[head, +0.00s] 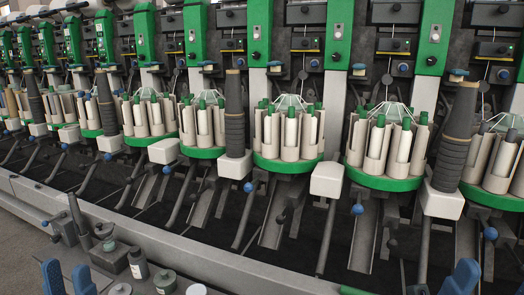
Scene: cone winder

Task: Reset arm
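My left gripper (68,278) shows at the bottom left edge. Its two blue fingers stand apart with nothing seen between them. My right gripper (462,278) is partly in view at the bottom right as a blue finger; the rest is cut off, so its opening cannot be told. Both are in front of the winding machine and apart from it. The machine has a row of dark slanted lever arms, such as one with a blue ball end (357,209) below a green carousel (385,178). Which arm the task means cannot be told.
Green carousels hold several pale tubes and bobbins. Dark tapered cones (235,120) stand on white blocks between them. A grey rail (120,235) runs along the machine's front. A grey tray at the bottom left carries bottles (138,263) and small jars (165,282).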

